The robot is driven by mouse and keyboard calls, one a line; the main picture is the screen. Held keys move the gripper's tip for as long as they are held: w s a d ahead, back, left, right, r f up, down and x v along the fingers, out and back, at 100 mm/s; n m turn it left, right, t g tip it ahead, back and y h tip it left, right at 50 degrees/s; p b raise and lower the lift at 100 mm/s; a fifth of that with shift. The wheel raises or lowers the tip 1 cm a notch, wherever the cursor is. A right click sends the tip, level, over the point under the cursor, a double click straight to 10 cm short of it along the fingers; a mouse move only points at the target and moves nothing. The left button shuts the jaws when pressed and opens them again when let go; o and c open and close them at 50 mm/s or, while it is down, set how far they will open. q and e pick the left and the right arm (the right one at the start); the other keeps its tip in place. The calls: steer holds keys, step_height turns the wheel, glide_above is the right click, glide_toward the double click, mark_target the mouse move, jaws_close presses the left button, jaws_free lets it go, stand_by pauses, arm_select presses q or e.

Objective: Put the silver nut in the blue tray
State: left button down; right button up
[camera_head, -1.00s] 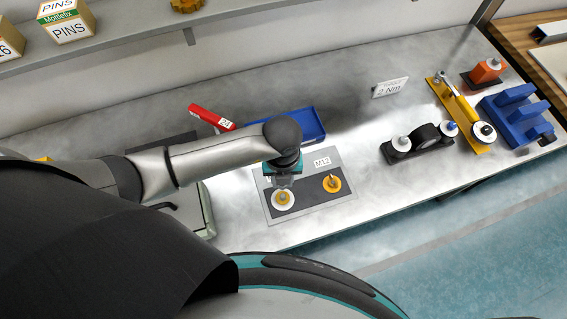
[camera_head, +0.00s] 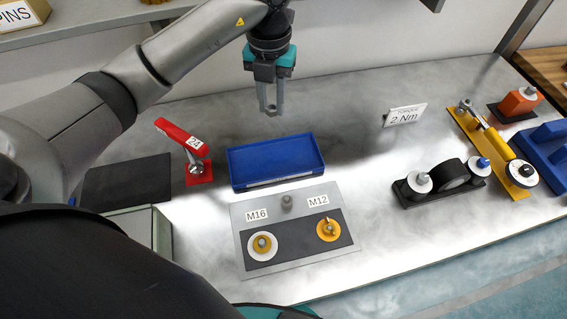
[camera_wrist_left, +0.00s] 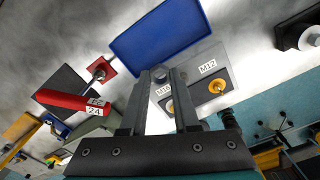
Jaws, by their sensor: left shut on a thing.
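My left gripper (camera_head: 270,108) hangs in the air above the back edge of the blue tray (camera_head: 234,170). Its fingers are shut on a small grey thing, which looks like the silver nut (camera_wrist_left: 160,75) between the fingertips in the left wrist view. The nut is small and partly hidden by the fingers. The blue tray is empty and also shows beyond the fingertips in the left wrist view (camera_wrist_left: 160,38). My right gripper is not in view.
In front of the tray lies a board (camera_head: 290,258) marked M16 and M12, with a grey peg (camera_head: 287,203) and two round fittings. A torque sign (camera_head: 404,115) and black fixture (camera_head: 445,182) are to the right.

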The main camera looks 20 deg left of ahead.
arm_select(q)
steer(key=b, duration=0.2)
glide_above(275, 161)
step_height(275, 161, down, 14)
steer(key=shift+f, duration=2.4)
steer(key=shift+b, duration=0.3)
steer(key=shift+f, duration=0.2)
steer(key=c, duration=0.7)
jaws_free()
steer(key=shift+o, duration=0.2)
steer(key=shift+r, duration=0.2)
